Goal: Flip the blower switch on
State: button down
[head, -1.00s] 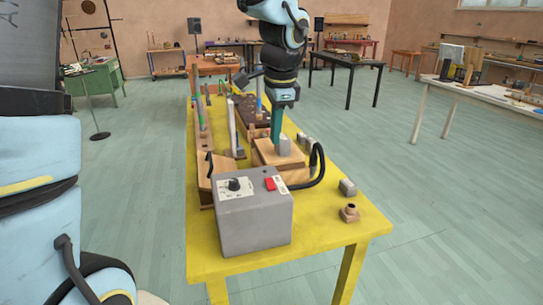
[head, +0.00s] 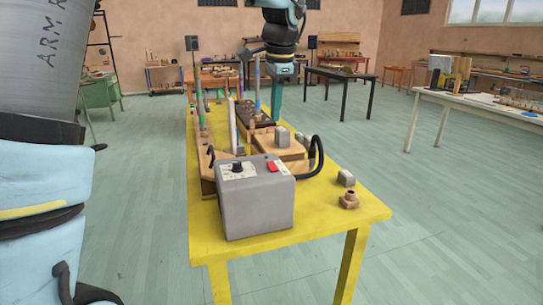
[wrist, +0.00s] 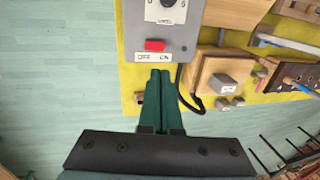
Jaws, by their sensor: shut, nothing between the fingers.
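The grey blower box (head: 258,208) sits at the near end of the yellow table, with a dial (head: 237,168) and a red switch (head: 272,166) on its sloped top. In the wrist view the red switch (wrist: 155,45) lies above the OFF and ON labels; I cannot tell which side it is set to. My gripper (head: 275,118) is in the air above the table, behind the box in the head view. In the wrist view its teal fingers (wrist: 160,73) are together and empty, pointing toward the switch, with their tips just below the labels in the picture.
A black hose (head: 318,160) curves from the box's right side. A wooden block (head: 280,150) with a grey piece (head: 282,137) stands behind the box. A grey block (head: 346,178) and a brown fitting (head: 349,200) lie to the right. Upright pipes (head: 233,128) stand at the left.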

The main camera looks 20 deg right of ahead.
aim_at(271, 163)
jog(key=p+x, duration=0.2)
jog(key=x, duration=1.1)
jog(key=shift+w+d+f, duration=0.1)
jog(key=shift+f, duration=0.25)
jog(key=shift+p, duration=0.55)
